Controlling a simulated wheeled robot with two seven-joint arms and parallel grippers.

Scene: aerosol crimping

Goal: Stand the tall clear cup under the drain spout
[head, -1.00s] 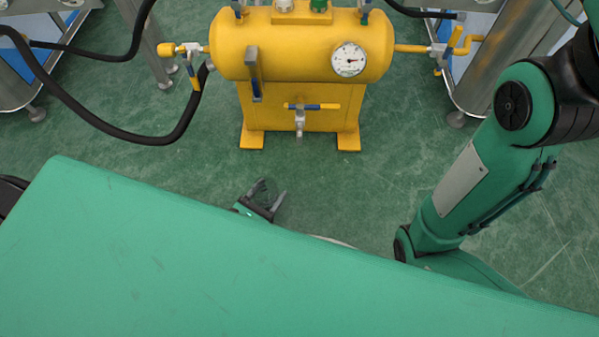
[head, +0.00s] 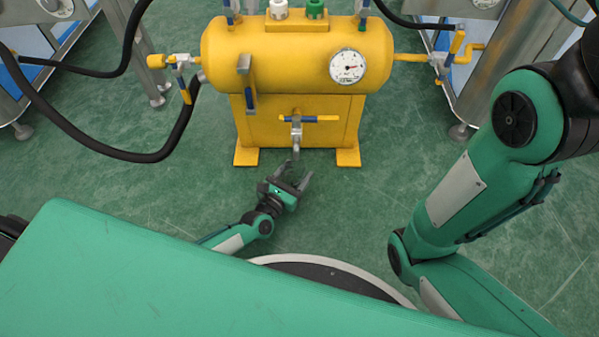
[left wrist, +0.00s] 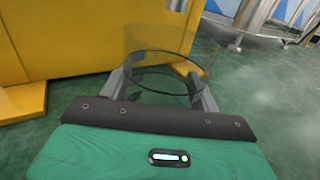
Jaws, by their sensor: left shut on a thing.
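The tall clear cup (left wrist: 170,70) shows in the left wrist view, see-through, with a dark ring around it, between the two fingers. My left gripper (head: 296,180) is shut on it. In the head view the cup is hard to make out against the green floor. The drain spout (head: 296,142) hangs at the front of the yellow tank (head: 290,62), below a blue and yellow valve handle (head: 310,118). In the head view the gripper is just below and in front of the spout. I cannot tell the height gap between cup and spout. My right gripper is out of view.
The tank's yellow feet (head: 347,157) stand on the green floor (head: 180,200) on both sides of the spout. A black hose (head: 110,152) loops at the left. A steel stand (head: 490,85) is at the right.

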